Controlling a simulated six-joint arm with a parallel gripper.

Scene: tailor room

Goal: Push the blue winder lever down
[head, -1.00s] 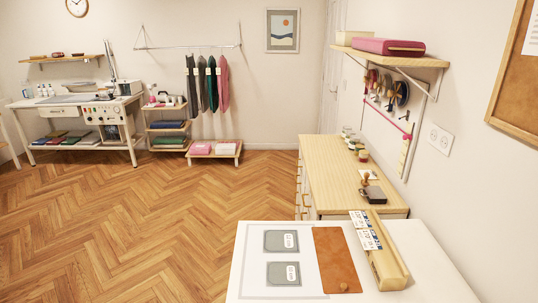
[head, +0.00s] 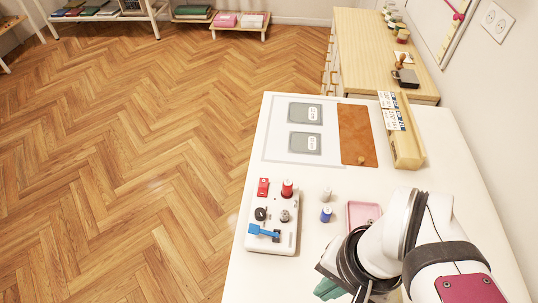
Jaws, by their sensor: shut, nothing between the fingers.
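The blue winder lever (head: 263,231) is on the white bobbin winder (head: 284,247), near the table's left edge. The winder also carries a red thread spool, a red part, a dark knob and a grey metal piece. The lever's exact tilt is hard to tell from above. My gripper (head: 329,289) shows at the bottom of the head view as teal fingers below the dark wrist. It is shut and empty, apart from the winder, to the right of and nearer than the lever. My wrist partly hides it.
A white spool (head: 326,194) and a blue spool (head: 326,214) stand right of the winder. A pink tray (head: 362,214) is partly behind my arm. Grey patches, a brown leather mat (head: 357,135) and a wooden holder (head: 406,147) lie farther back. Bare white tabletop lies between them.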

